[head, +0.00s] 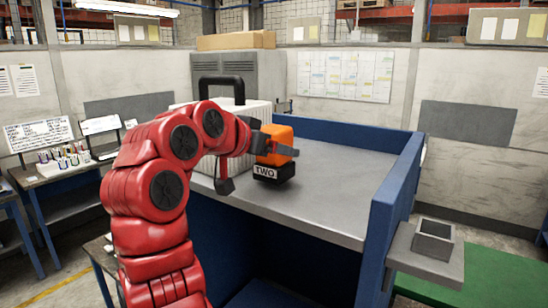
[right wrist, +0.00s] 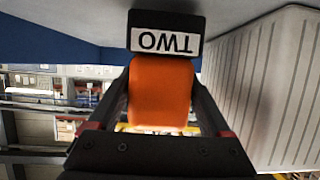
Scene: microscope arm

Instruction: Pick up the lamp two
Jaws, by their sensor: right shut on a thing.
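Lamp two is an orange block with a black base and a white label reading "TWO". The lamp (head: 280,148) is upright over the grey counter (head: 325,205) in the head view. My right gripper (head: 262,142), on the red arm, is shut on its orange part from the left. In the right wrist view the orange body of the lamp (right wrist: 161,92) sits between the two fingers of the right gripper (right wrist: 161,85), with the label upside down. I cannot tell if the base touches the counter. My left gripper is not in view.
A white ribbed case (head: 262,112) with a black handle stands behind and left of the lamp. Blue panels (head: 395,190) edge the counter's back and right. A small grey open box (head: 434,238) sits on a side shelf. The counter's middle and right are clear.

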